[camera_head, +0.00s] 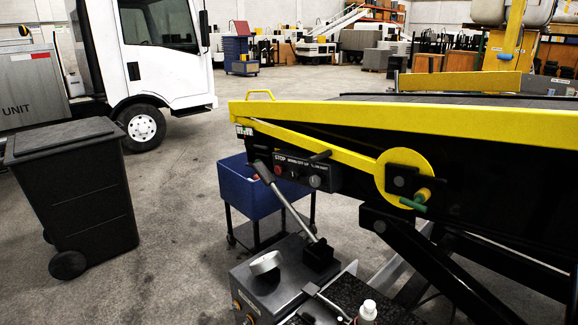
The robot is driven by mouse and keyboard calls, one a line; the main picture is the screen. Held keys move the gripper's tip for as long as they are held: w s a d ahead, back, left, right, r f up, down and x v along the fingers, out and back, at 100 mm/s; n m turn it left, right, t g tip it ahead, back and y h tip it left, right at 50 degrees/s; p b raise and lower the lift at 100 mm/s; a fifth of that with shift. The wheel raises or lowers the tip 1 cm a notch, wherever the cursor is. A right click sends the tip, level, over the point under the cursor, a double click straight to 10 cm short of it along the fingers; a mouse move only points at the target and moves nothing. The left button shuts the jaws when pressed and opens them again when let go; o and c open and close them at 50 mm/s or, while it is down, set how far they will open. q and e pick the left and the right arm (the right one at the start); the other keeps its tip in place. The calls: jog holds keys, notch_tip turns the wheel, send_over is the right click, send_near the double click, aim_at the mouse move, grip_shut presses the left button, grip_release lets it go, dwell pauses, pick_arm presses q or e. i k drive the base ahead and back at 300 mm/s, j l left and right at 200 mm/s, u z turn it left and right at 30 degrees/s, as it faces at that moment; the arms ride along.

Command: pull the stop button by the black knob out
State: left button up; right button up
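The control panel (300,172) is on the dark side of the belt loader, below its yellow rail. White lettering on it reads STOP at the left. A small red button (279,170) sits just under that word. A black knob (320,156) sticks out at the panel's upper right, and a round grey knob (315,181) is below it. The panel is small in view, so I cannot tell whether the stop button is in or out. Neither of my grippers shows in the head view.
A lever (290,207) with a dark grip rises from a grey box (290,275) and reaches close to the panel's left side. A blue cart (243,188) stands behind. A black bin (72,190) and a white truck (165,60) are left. Open floor lies between bin and cart.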

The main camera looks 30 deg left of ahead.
aim_at(277, 169)
jog(key=i+j+z, duration=0.1)
jog(key=j, duration=0.7)
jog(key=i+j+z, duration=0.1)
jog(key=j, duration=0.7)
jog(key=i+j, duration=0.15)
jog(key=j, duration=0.7)
jog(key=z, duration=0.05)
